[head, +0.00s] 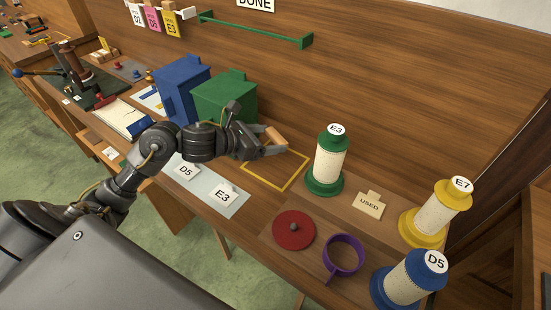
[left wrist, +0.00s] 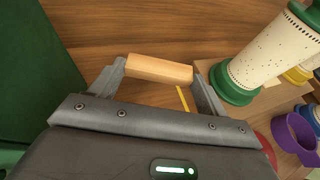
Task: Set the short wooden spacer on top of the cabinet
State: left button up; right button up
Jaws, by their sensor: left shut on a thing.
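The short wooden spacer (head: 276,136) is a small light-wood block. My left gripper (head: 274,142) is shut on it, with one finger at each end, and the left wrist view shows the spacer (left wrist: 158,69) spanning the fingers. The gripper is in front and to the right of a green box-shaped cabinet (head: 232,96), apart from it. A blue box-shaped cabinet (head: 183,82) stands left of the green one. I cannot tell which of the two the task means. My left arm hides part of the green one. My right gripper is not in view.
A yellow outlined square (head: 284,184) lies on the bench below the gripper. A green spool (head: 329,162) stands close on the right. Yellow (head: 436,213) and blue (head: 411,280) spools, a purple ring (head: 344,257) and a red disc (head: 293,231) are further right.

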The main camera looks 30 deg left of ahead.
pick_arm(q)
send_over(268, 166)
notch_tip(268, 166, down, 5)
jog(key=shift+r, duration=0.2)
jog(key=shift+f, duration=0.3)
notch_tip(268, 166, down, 4)
jog(key=shift+s+r, duration=0.1)
jog(key=shift+r, duration=0.1)
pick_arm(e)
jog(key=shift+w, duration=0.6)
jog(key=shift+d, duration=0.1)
pick_arm(q)
jog(key=shift+f, duration=0.1)
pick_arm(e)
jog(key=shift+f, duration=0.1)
pick_arm(q)
jog(key=shift+f, duration=0.15)
jog(key=o, duration=1)
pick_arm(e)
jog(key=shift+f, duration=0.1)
